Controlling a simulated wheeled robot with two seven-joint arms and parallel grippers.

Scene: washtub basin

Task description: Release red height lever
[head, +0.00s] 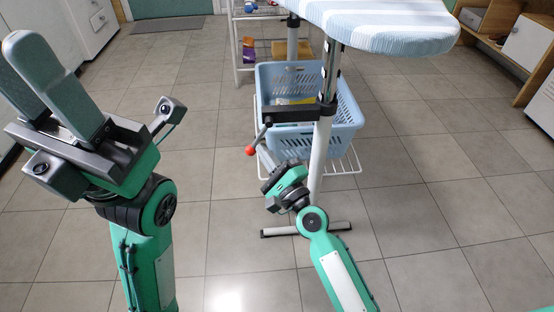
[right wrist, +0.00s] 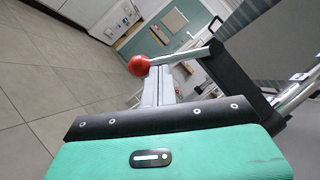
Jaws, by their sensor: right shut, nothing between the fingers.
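The red height lever shows as a red ball (head: 250,150) on a thin rod below the left end of the black bracket (head: 292,114) under the ironing board (head: 380,22). In the right wrist view the red ball (right wrist: 138,66) and its light rod run to the dark bracket arm (right wrist: 232,68). My right gripper (head: 262,152) is shut and empty, its fingers close beside the lever. In the right wrist view the fingertips (right wrist: 160,78) overlap the rod's line; I cannot tell whether they touch.
A blue laundry basket (head: 345,105) stands on a white wire rack (head: 345,163) behind the board's white post (head: 320,160). The board's foot (head: 285,231) lies on the tiled floor. A wooden shelf stands at the far right. The floor on the right is clear.

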